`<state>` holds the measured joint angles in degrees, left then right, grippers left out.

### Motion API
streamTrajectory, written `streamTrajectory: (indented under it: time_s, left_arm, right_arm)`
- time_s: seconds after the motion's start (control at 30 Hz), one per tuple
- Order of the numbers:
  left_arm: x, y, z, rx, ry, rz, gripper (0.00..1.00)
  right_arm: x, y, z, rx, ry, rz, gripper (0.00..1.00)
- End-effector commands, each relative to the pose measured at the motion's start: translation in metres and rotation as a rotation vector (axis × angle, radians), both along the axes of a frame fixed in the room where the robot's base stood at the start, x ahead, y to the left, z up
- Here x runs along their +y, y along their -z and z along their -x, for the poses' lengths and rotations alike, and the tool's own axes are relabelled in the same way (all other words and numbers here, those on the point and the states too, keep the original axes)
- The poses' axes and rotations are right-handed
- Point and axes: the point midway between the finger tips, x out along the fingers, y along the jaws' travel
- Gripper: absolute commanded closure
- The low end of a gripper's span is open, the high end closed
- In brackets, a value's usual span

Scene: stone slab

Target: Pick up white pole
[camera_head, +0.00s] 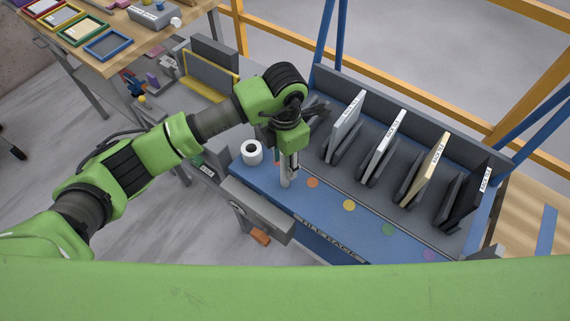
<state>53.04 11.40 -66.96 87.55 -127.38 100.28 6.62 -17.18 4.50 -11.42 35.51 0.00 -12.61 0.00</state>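A short pale pole (285,177) stands upright on the blue surface of the bench (380,226), near its left end. My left gripper (291,160) points down right at the top of this pole. The fingers look close around or beside the pole's upper part. They are too small and too overlapped by the pole to tell whether they grip it. My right gripper is not in view.
A white roll (252,151) stands just left of the pole. Coloured dots, such as an orange one (312,182), mark the blue surface. Upright slabs, including a white one (383,145), stand in the rack behind. A grey box (256,209) sits at the front edge.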

Motion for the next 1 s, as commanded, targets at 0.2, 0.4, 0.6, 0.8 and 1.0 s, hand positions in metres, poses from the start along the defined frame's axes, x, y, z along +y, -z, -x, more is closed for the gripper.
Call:
streamTrajectory:
  time_s: [0.2, 0.4, 0.6, 0.8, 1.0]
  left_arm:
    - [0.000, 0.002, 0.000, -0.001, 0.000, -0.001, 0.64]
    - [0.000, 0.002, 0.000, -0.001, 0.000, 0.000, 1.00]
    - [0.000, 0.001, -0.001, -0.002, 0.000, 0.001, 1.00]
    - [-0.001, -0.002, -0.001, -0.002, 0.001, 0.002, 1.00]
    - [-0.001, -0.021, -0.002, -0.008, 0.002, 0.002, 1.00]
  right_arm:
    - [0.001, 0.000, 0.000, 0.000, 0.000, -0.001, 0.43]
    - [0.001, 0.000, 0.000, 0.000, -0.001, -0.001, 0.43]
    - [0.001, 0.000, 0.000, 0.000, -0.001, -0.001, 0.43]
    - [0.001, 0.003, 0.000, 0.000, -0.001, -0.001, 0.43]
    - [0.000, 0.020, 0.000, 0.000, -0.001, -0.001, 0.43]
